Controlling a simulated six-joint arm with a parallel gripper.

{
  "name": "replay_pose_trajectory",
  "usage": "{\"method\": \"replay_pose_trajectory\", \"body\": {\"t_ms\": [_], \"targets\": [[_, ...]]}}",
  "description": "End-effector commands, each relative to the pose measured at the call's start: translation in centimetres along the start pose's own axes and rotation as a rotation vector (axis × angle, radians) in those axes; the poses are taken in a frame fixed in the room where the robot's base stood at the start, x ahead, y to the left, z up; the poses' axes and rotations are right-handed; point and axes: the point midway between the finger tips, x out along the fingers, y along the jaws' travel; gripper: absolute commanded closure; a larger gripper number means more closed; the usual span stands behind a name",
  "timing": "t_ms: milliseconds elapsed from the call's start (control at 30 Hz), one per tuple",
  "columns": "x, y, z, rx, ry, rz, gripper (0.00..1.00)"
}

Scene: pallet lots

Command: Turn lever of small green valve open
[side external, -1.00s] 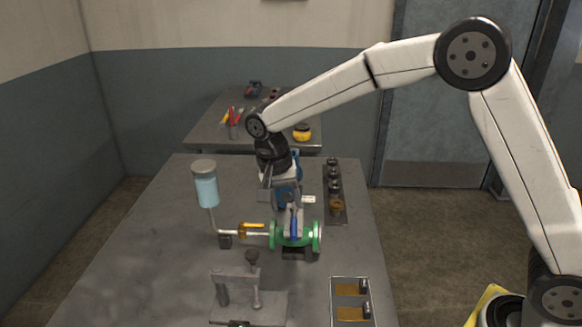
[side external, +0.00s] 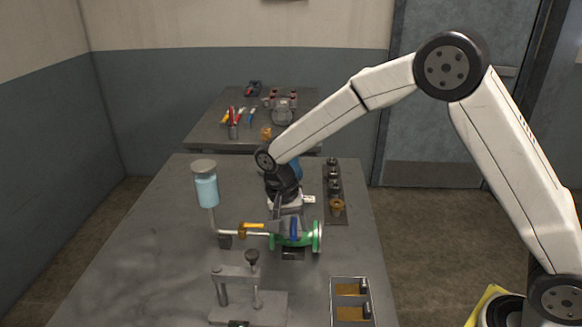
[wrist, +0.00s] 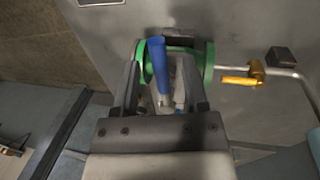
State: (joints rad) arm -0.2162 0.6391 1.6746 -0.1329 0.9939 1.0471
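The small green valve (side external: 317,237) lies on its side on the bench, joined at its left to a pipe. Its blue lever (side external: 294,228) rises from the top; in the wrist view the blue lever (wrist: 157,62) points up the picture, over the green body (wrist: 209,62). My gripper (side external: 285,214) is low over the valve, tilted. In the wrist view my gripper (wrist: 161,80) has its two fingers apart, with the lever between them and gaps showing on both sides. The lever's lower end is partly hidden among the fingers. I cannot tell whether either finger touches it.
A bottle of blue liquid (side external: 206,188) stands left on the pipe, beside a yellow-handled valve (side external: 243,231). A grey clamp fixture (side external: 248,307) and a tray (side external: 333,300) sit in front. A rack of knobs (side external: 335,192) is behind right. The bench's left side is clear.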

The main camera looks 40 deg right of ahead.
Motion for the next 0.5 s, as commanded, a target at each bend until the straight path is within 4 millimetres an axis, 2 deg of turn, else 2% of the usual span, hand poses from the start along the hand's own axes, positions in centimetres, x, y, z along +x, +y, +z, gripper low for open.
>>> {"method": "replay_pose_trajectory", "body": {"t_ms": [33, 167, 200, 500], "targets": [[0.00, 0.00, 0.01, 0.000, 0.000, 0.000, 0.56], [-0.02, 0.00, 0.01, 0.000, 0.000, 0.000, 0.97], [-0.02, -0.01, 0.01, 0.000, 0.000, 0.000, 1.00], [-0.04, -0.02, 0.01, 0.000, 0.000, 0.000, 1.00]]}}
